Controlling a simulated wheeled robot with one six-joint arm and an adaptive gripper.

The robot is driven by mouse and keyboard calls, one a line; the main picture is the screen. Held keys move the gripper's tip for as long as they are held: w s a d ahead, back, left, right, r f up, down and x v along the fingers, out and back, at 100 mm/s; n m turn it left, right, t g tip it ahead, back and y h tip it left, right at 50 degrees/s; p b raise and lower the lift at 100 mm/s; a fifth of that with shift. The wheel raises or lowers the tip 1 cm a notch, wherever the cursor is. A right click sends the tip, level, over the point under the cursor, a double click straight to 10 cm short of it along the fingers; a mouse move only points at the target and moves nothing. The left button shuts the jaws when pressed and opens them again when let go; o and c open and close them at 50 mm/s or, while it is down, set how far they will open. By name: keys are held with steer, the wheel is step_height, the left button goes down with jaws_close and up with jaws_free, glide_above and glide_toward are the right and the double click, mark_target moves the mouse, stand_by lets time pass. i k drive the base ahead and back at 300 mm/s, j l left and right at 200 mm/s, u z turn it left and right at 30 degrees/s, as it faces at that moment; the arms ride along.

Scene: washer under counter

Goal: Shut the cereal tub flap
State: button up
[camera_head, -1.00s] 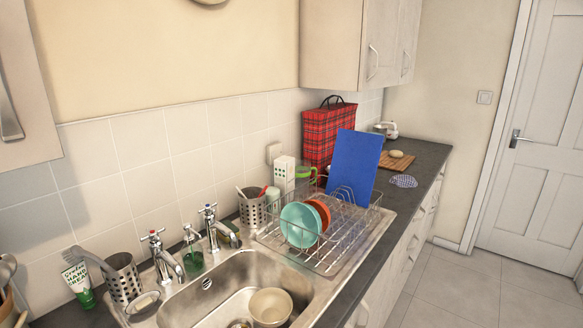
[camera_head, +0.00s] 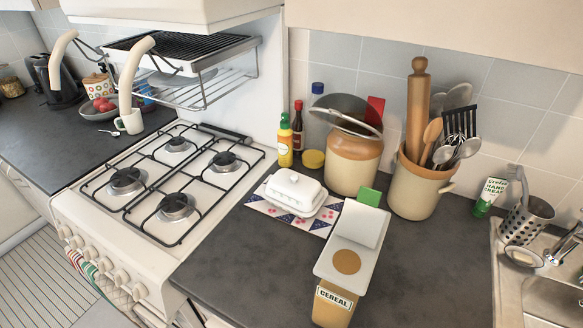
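The cereal tub (camera_head: 333,303) stands on the dark counter near its front edge, right of the cooker. It has a tan body, a white lid and a label reading CEREAL. Its white flap (camera_head: 362,222) is raised at the back of the lid, so the flap is open. A round tan area, apparently the cereal, shows in the opening (camera_head: 347,261). My gripper is not in view.
Behind the tub are a white butter dish (camera_head: 295,190) on a patterned mat, an open-lidded crock (camera_head: 352,160) and a utensil pot (camera_head: 417,190). The gas hob (camera_head: 180,170) is left, the sink (camera_head: 552,302) right. Bare counter (camera_head: 430,270) lies right of the tub.

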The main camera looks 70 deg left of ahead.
mark_target(361, 221)
steer(key=u, duration=1.25)
